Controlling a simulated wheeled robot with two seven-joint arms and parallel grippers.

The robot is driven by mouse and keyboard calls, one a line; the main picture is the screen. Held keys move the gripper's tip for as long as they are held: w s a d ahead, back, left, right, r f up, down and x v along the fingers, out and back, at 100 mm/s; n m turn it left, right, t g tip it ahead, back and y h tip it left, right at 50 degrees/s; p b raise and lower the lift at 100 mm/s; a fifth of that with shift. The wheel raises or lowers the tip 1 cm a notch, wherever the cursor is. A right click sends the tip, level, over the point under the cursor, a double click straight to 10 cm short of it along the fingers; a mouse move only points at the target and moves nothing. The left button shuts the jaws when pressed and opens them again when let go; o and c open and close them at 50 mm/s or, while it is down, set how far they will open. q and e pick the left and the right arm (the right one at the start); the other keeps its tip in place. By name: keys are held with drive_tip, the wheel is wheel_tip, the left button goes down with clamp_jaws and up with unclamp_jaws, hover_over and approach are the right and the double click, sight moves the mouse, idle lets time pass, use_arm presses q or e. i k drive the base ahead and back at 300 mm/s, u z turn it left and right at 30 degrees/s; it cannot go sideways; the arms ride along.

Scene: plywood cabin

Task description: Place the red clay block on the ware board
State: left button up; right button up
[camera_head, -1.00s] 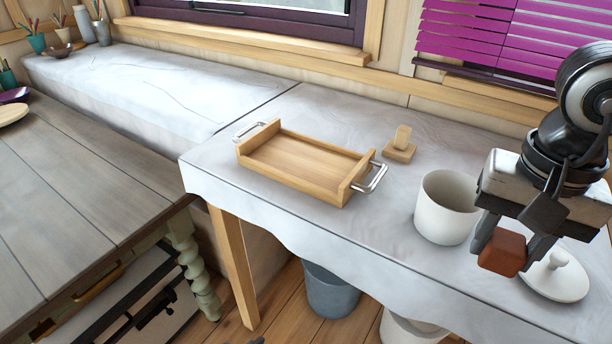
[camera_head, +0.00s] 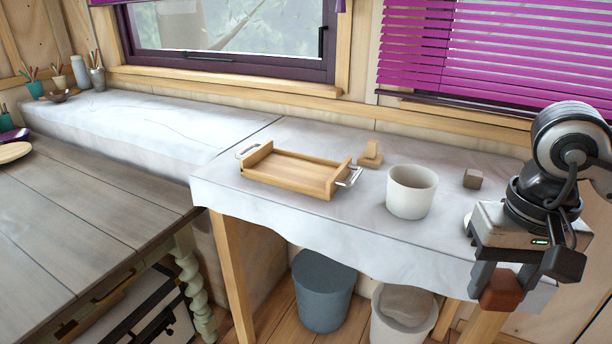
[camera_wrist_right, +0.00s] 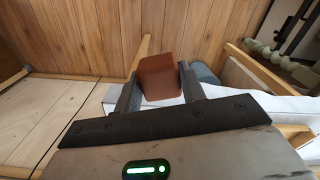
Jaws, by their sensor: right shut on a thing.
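The red clay block (camera_head: 502,290) is reddish brown. My right gripper (camera_head: 499,284) is shut on it, with a finger on either side, and holds it at the front right of the cloth-covered table. In the right wrist view the block (camera_wrist_right: 159,78) sits between the two dark fingers. A shallow wooden tray (camera_head: 290,182) with metal end handles lies empty on the table, well left of the gripper; it may be the ware board, but I cannot tell for sure. My left gripper is not in view.
A white pot (camera_head: 411,192) stands between the tray and my right arm. A small wooden piece (camera_head: 370,154) and a dark block (camera_head: 473,179) lie behind. A grey bin (camera_head: 321,292) and a white bucket (camera_head: 402,312) stand below. A plank table (camera_head: 80,220) is at left.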

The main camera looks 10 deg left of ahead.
sight(306, 173)
drive_tip(key=u, duration=0.8)
drive_tip(key=i, duration=1.2)
drive_tip(key=u, duration=0.25)
